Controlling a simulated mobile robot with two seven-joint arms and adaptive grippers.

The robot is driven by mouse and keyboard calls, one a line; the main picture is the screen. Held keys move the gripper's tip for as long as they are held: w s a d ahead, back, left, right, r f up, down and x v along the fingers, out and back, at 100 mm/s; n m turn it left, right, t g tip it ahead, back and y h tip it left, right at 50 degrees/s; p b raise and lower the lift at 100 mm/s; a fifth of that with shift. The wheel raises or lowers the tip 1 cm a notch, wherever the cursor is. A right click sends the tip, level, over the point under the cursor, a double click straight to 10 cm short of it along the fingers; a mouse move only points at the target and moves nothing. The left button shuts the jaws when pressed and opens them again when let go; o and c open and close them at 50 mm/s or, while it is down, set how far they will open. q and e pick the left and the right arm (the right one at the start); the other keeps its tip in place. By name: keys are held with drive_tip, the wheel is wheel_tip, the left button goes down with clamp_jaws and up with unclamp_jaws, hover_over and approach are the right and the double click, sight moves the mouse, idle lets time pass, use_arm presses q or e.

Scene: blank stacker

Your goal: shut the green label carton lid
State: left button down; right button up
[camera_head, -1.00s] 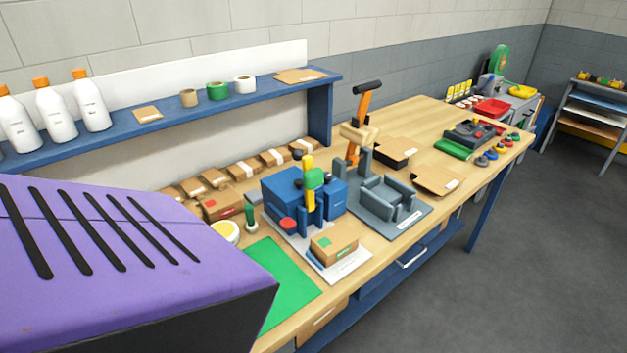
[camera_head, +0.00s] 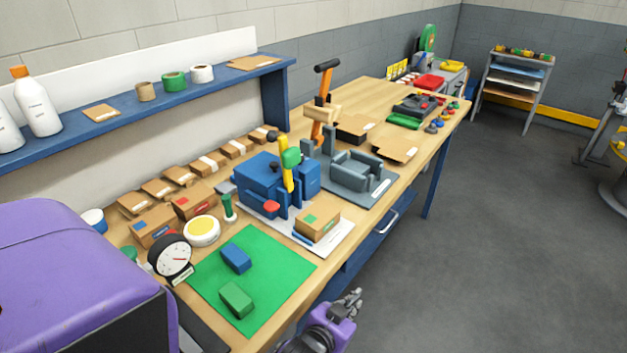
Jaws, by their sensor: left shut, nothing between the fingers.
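A small brown carton with a green label (camera_head: 318,222) sits on a white plate (camera_head: 340,241) at the front of the workbench, beside a blue press. A green patch shows on its top. I cannot tell from here whether its lid is fully down.
A blue press with a yellow lever (camera_head: 287,165) stands just behind the carton. A green mat (camera_head: 270,262) holds a blue block (camera_head: 236,258) and a green block (camera_head: 236,299). A dial gauge (camera_head: 171,256) stands left of the mat.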

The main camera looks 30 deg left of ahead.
use_arm(q)
drive_tip(key=w+a+r+n+t+y+b, duration=0.1)
drive_tip(key=w+a+r+n+y+b, duration=0.25)
drive_tip(key=w+r, duration=1)
drive_tip(key=w+a+r+n+y+b, duration=0.2)
drive_tip(key=w+a+r+y, duration=0.15)
drive_tip(key=w+r, duration=1)
drive_tip(key=s+a+r+n+g+y+b, duration=0.2)
drive_tip(key=a+r+n+g+y, duration=0.15)
drive_tip(key=r+n, duration=0.25)
drive_tip(key=s+a+f+n+g, duration=0.1)
drive_tip(key=s+f+n+g, duration=0.1)
drive_tip(key=s+n+g, duration=0.4)
drive_tip(key=s+a+f+n+g, duration=0.1)
drive_tip(key=s+f+g, duration=0.1)
drive_tip(key=s+g, duration=0.35)
drive_tip(key=a+f+t, duration=0.2)
drive_tip(key=a+f, duration=0.4)
drive_tip(key=a, duration=0.1)
drive_tip(key=shift+s+h+b, duration=0.3)
drive_tip(key=shift+s+h, duration=0.05)
drive_tip(key=shift+s, duration=0.05)
use_arm(e)
wheel_tip(320, 180, down, 7)
drive_tip(key=s+d, duration=0.1)
drive_tip(key=shift+d, duration=0.3)
use_arm(q)
drive_tip(key=shift+f, duration=0.1)
use_arm(e)
drive_tip(key=shift+d, duration=0.1)
